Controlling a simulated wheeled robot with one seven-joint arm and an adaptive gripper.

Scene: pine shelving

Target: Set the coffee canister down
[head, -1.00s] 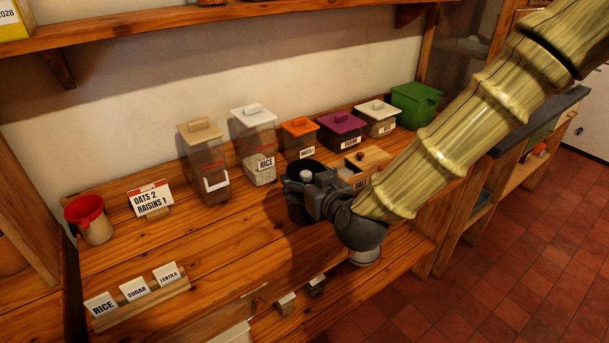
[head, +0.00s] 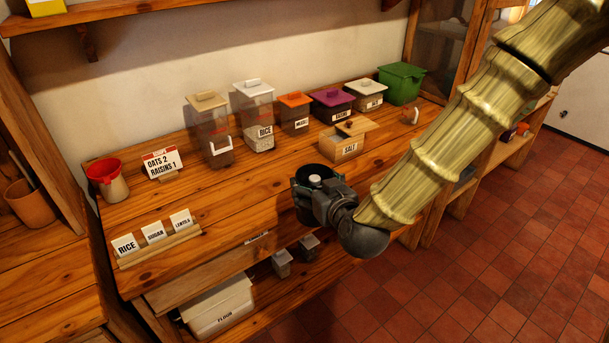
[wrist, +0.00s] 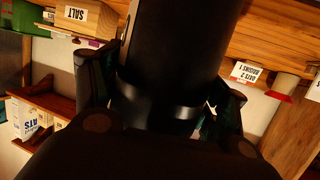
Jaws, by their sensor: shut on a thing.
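The coffee canister (head: 316,170) is a dark cylinder with a white knob on its lid, seen from above in the head view. My gripper (head: 308,200) is shut around its body from the front right. The canister looks upright at the front edge of the wooden counter (head: 240,205). I cannot tell whether its base touches the counter, because the gripper hides its lower part. In the wrist view the canister (wrist: 178,45) is a large black cylinder between the two fingers, filling the middle of the picture.
A salt box (head: 345,150) stands behind the canister. A row of lidded containers lines the back, ending in a green bin (head: 400,82). A red-rimmed pot (head: 108,180) and label cards (head: 154,232) stand at left. The counter's middle is clear. A flour bin (head: 220,308) sits below.

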